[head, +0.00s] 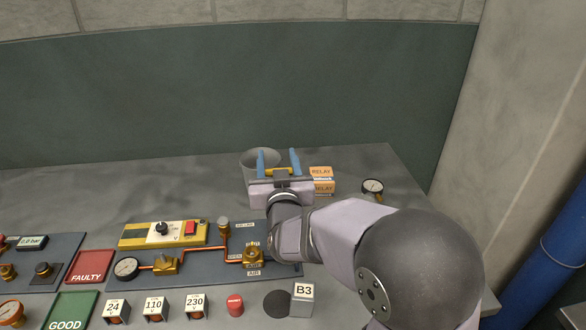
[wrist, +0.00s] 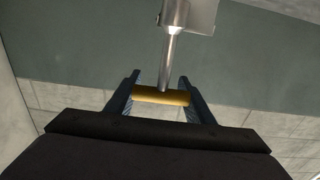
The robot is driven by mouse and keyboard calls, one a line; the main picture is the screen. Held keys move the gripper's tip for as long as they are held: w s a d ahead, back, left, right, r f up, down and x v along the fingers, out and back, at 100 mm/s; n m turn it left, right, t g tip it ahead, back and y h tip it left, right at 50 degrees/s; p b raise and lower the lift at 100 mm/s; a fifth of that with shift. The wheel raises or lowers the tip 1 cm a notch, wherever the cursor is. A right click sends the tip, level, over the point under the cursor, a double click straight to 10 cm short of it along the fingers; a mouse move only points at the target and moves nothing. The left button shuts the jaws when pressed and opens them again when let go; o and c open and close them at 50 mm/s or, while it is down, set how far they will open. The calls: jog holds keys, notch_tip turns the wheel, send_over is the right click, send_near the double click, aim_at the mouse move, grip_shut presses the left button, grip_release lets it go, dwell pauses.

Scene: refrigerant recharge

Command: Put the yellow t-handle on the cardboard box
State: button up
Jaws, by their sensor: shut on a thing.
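My gripper (head: 279,163) is shut on the yellow t-handle (head: 278,170), its blue fingers pointing away at the back of the bench. In the wrist view the handle's yellow bar (wrist: 160,96) lies across between the two fingers (wrist: 160,92). A metal stem runs from the bar to a grey metal piece at the top of that view. Small orange-brown cardboard boxes marked RELAY (head: 321,172) stand just right of my gripper, partly hidden by it. The held handle appears left of the boxes; its height above the bench is hard to tell.
A grey bin (head: 259,154) stands behind my gripper. A gauge (head: 372,187) lies right of the boxes. A panel with copper pipes (head: 206,247), relays (head: 156,309), a red FAULTY mat (head: 90,267) and a green GOOD mat (head: 74,310) fill the front left.

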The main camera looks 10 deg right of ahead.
jog(key=w+d+f+m+h+p, duration=0.2)
jog(key=w+d, duration=0.2)
jog(key=d, duration=0.2)
jog(key=w+d+f+m+h+p, duration=0.1)
jog(key=w+d+h+p, duration=0.1)
jog(key=w+d+h, duration=0.3)
jog(key=w+d+r+m+g, duration=0.1)
jog(key=w+d+r, duration=0.3)
jog(key=w+r, duration=0.3)
jog(key=shift+w+d+r+m, duration=0.15)
jog(key=shift+d+r+m, duration=0.15)
jog(key=shift+r, duration=0.05)
notch_tip(320, 180, down, 10)
jog(key=p, duration=0.1)
jog(key=shift+r, duration=0.15)
